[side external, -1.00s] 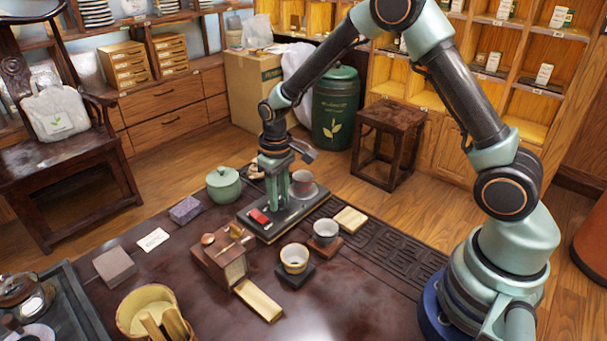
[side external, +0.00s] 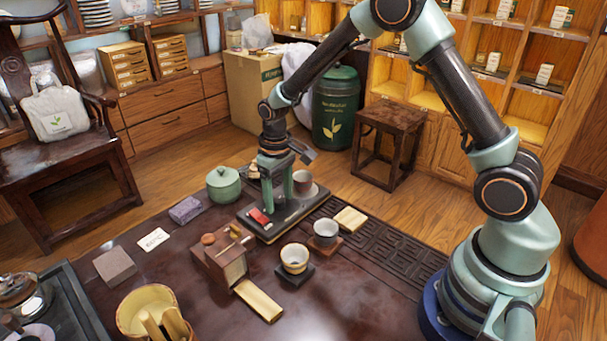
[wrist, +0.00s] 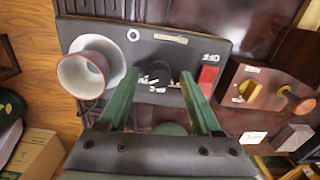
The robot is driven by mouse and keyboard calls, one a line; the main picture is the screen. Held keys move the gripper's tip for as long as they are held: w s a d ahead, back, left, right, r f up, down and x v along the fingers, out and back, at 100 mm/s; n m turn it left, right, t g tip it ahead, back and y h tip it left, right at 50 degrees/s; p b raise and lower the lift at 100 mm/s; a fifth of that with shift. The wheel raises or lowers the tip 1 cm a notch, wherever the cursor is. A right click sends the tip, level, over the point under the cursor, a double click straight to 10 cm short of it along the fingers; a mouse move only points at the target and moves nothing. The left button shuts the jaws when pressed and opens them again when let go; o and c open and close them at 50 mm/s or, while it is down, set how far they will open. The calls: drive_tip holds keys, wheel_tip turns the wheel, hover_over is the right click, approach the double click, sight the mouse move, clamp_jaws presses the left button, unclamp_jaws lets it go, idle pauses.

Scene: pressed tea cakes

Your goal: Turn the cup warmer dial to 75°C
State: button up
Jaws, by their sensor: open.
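The cup warmer (side external: 268,236) is a dark flat unit on the tea table. Contact and the dial's setting cannot be told.
A green lidded pot (side external: 223,185) stands behind left. A wooden box (side external: 219,262) and two small cups, one pale (side external: 294,258) and one grey (side external: 326,232), stand in front. A carved grille (side external: 375,245) lies to the right.

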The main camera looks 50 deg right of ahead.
sight(279, 199)
wheel_tip(279, 199, up, 12)
idle(0.6)
drive_tip(key=s+d+r+t, duration=0.1)
drive_tip(key=s+r, duration=0.3)
drive_tip(key=s, duration=0.4)
drive_tip(key=s+d+r+t, duration=0.1)
drive_tip(key=s+r+t, duration=0.3)
drive_tip(key=s, duration=0.4)
drive_tip(key=shift+d+r+m+t, duration=0.15)
drive_tip(key=shift+r+m+t, duration=0.15)
drive_tip(key=shift+r, duration=0.45)
